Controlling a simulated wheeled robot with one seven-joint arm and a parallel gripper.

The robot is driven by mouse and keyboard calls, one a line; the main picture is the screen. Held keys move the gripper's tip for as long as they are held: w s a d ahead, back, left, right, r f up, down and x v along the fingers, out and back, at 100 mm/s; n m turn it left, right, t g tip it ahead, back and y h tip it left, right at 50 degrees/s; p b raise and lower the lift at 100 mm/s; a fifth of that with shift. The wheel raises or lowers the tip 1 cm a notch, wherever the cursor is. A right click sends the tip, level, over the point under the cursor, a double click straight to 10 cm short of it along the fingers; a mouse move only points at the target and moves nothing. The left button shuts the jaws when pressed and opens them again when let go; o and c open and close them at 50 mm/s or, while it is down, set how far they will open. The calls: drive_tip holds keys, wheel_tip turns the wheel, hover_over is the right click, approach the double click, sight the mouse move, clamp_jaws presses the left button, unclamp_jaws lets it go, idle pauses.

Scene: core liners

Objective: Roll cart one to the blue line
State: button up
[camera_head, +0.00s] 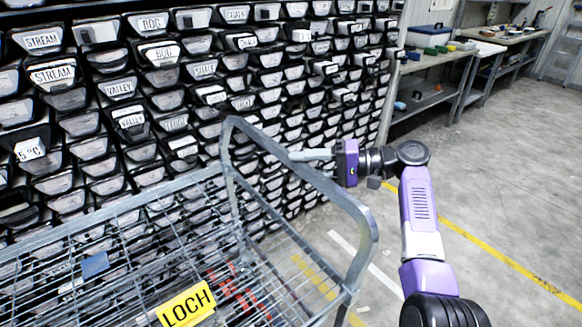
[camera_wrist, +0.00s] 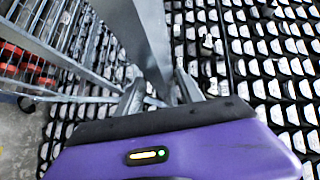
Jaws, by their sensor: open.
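A grey wire-mesh cart (camera_head: 365,232) with a tubular handle frame fills the lower left of the head view. It carries a yellow sign reading LOCH (camera_head: 187,305); I see no number on it. My gripper (camera_head: 300,155) is at the upper bar of the handle frame, its fingers pointing left. In the wrist view a grey bar (camera_wrist: 150,35) of the cart runs between the open fingers of my gripper (camera_wrist: 160,92); whether they touch it I cannot tell. No blue line shows on the visible floor.
A wall of labelled core trays (camera_head: 120,90) stands close behind the cart. Yellow (camera_head: 500,260) and white (camera_head: 365,262) lines mark the concrete floor. A workbench (camera_head: 440,60) with boxes stands at the back right. The floor at right is clear.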

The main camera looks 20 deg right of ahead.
drive_tip(key=shift+v, duration=2.1)
drive_tip(key=shift+s, duration=0.1)
